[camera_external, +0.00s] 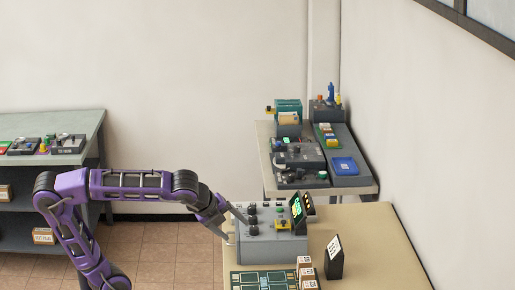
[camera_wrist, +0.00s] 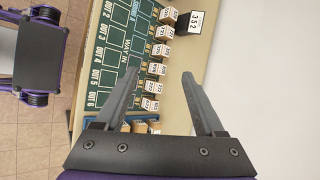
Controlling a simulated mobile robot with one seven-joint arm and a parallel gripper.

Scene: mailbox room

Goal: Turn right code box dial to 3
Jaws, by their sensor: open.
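The grey code box (camera_external: 270,249) stands on the tan table, with black dials (camera_external: 252,219) in a column on its sloped top. It also has a green button, a yellow part and a tilted dark screen with green marks (camera_external: 297,210). My gripper (camera_external: 238,228) is at the box's left side, close to the dials; whether it touches one cannot be told. The dial markings are too small to read.
A green board (camera_wrist: 112,58) with OUT labels lies on the tan table (camera_wrist: 225,22), with a row of labelled blocks (camera_wrist: 154,68) beside it. A black sign (camera_wrist: 188,22) reading 352 stands near them. A back table (camera_external: 367,188) holds more devices; a shelf (camera_external: 40,125) stands left.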

